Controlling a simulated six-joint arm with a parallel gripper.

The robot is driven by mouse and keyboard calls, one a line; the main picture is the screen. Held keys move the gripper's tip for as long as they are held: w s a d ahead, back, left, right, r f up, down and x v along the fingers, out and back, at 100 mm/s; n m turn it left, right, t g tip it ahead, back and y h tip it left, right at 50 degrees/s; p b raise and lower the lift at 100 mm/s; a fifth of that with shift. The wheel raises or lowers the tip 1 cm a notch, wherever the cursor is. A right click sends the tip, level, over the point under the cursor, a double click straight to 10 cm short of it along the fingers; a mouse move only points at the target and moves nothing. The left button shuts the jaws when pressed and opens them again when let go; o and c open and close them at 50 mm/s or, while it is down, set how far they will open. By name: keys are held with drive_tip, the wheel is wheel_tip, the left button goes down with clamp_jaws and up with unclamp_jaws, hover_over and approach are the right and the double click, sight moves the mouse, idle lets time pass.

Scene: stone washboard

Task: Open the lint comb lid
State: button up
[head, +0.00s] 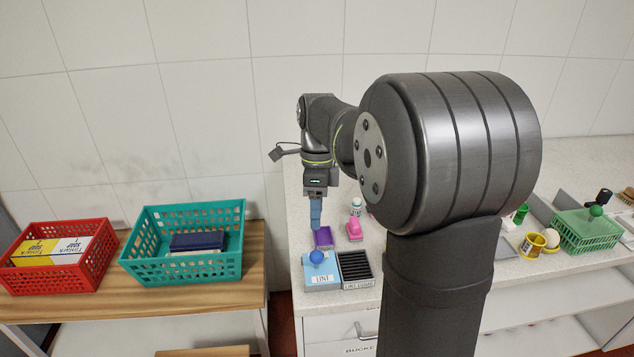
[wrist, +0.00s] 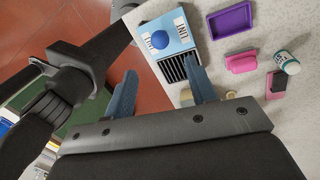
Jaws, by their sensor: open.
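The light blue lint comb lid (head: 322,277) bears a LINT label and a round blue knob (head: 316,257). It lies flat near the counter's front left corner. A black slotted section (head: 356,268) with a white label adjoins its right side. In the wrist view the lid (wrist: 176,28) and its knob (wrist: 160,40) show beyond the fingers, with the black slots (wrist: 172,68) nearer. My gripper (head: 315,222) points down, apart from the knob and behind it in the head view. Its blue fingers are spread and empty in the wrist view (wrist: 160,80).
A purple tray (head: 323,237), a pink item (head: 354,230) and a white bottle (head: 356,206) stand close behind the lid. Red (head: 60,262) and teal (head: 185,250) baskets sit on the wooden table at left. A green basket (head: 588,234) is far right.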

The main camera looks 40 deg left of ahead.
wheel_tip(320, 180, up, 7)
hover_over(317, 251)
drive_tip(key=w+a, duration=0.2)
drive_tip(key=w, duration=0.1)
drive_tip(key=shift+s+a+f, duration=0.1)
drive_tip(key=shift+f, duration=0.1)
drive_tip(key=shift+f, duration=0.1)
drive_tip(key=s+f, duration=0.1)
drive_tip(key=f, duration=0.4)
drive_tip(key=s+d+f, duration=0.1)
drive_tip(key=f, duration=0.5)
drive_tip(key=d+f, duration=0.1)
drive_tip(key=f, duration=0.4)
drive_tip(key=shift+s+f, duration=0.4)
drive_tip(key=shift+f, duration=0.1)
drive_tip(key=shift+w+d, duration=0.1)
drive_tip(key=shift+w, duration=0.05)
